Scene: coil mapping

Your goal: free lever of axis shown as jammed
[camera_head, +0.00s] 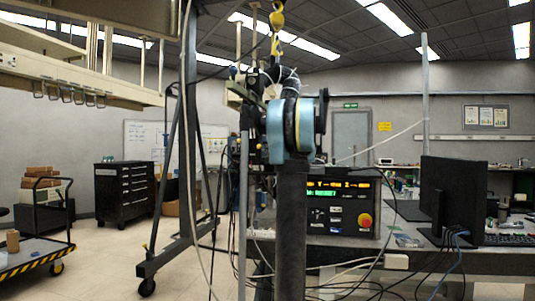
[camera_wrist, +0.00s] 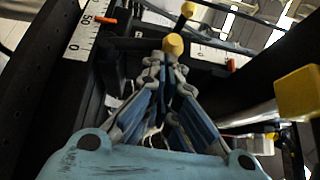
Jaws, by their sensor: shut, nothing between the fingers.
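In the wrist view my gripper (camera_wrist: 167,58) is shut, with its grey fingertips together and nothing held. A yellow knob (camera_wrist: 173,44) shows right at the fingertips; I cannot tell whether they touch it. A second yellow knob (camera_wrist: 188,9) on a dark rod stands farther off at the top. A larger yellow block (camera_wrist: 298,92) is at the right edge. A white scale (camera_wrist: 88,30) with an orange pointer (camera_wrist: 105,20) is at the upper left. Another orange pointer (camera_wrist: 231,65) is at the right. In the head view the control box (camera_head: 340,210) has a lit display; its text is too small to read surely.
A red and yellow button (camera_head: 365,220) is on the control box. A monitor (camera_head: 455,195) stands on the bench at the right. Cables hang in front of the bench. A black drawer cabinet (camera_head: 125,193) and a cart (camera_head: 35,255) are at the left. Dark frame walls close in around my gripper.

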